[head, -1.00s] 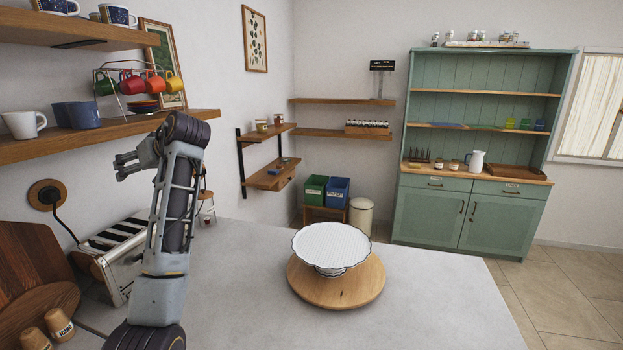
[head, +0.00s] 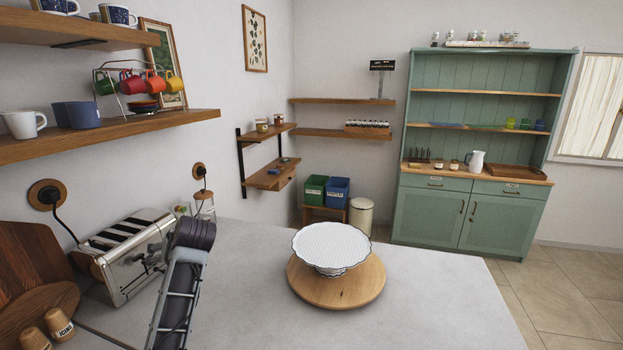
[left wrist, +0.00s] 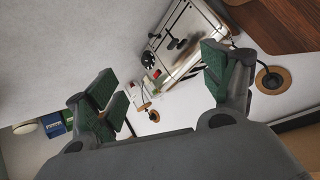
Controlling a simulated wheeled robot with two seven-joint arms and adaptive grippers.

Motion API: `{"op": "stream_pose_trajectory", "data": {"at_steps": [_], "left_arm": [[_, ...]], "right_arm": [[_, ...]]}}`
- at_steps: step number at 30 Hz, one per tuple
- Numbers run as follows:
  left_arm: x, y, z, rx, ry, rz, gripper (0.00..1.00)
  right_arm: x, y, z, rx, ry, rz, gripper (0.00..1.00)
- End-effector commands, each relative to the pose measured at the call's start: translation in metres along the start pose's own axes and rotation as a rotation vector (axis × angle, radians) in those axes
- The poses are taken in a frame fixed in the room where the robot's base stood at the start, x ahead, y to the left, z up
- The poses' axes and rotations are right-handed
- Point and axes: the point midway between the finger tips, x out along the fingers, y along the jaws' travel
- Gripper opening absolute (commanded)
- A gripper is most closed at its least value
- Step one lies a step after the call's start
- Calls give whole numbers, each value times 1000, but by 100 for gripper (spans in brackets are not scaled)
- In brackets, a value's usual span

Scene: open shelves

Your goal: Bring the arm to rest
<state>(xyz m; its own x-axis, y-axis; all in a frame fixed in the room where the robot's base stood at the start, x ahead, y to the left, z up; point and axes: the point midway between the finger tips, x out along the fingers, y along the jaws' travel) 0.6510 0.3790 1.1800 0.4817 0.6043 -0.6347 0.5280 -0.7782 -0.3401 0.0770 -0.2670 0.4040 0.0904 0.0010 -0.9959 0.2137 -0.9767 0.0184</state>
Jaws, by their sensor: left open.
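My left gripper shows in the left wrist view (left wrist: 162,92), with its green-padded fingers spread wide and nothing between them. In the head view only part of my left arm shows, low at the left centre, beside the toaster; I cannot make out the gripper's fingers there. My right gripper is in neither view.
The toaster (head: 125,255) stands close to my left arm, and it also shows beyond the fingers in the wrist view (left wrist: 187,38). A white cake stand (head: 331,247) sits on a round wooden board (head: 338,292). Mug shelves (head: 100,135) hang above left. The right counter is clear.

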Motion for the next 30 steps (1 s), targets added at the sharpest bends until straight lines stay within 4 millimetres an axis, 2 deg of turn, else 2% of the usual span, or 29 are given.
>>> {"op": "stream_pose_trajectory", "data": {"at_steps": [1, 14, 30], "left_arm": [[4, 4, 13, 18, -9, 12, 82], [15, 29, 113, 148, -74, 137, 82], [2, 44, 236, 292, -164, 307, 82]], "right_arm": [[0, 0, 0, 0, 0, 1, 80], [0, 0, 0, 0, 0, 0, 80], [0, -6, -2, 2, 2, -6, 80]]}}
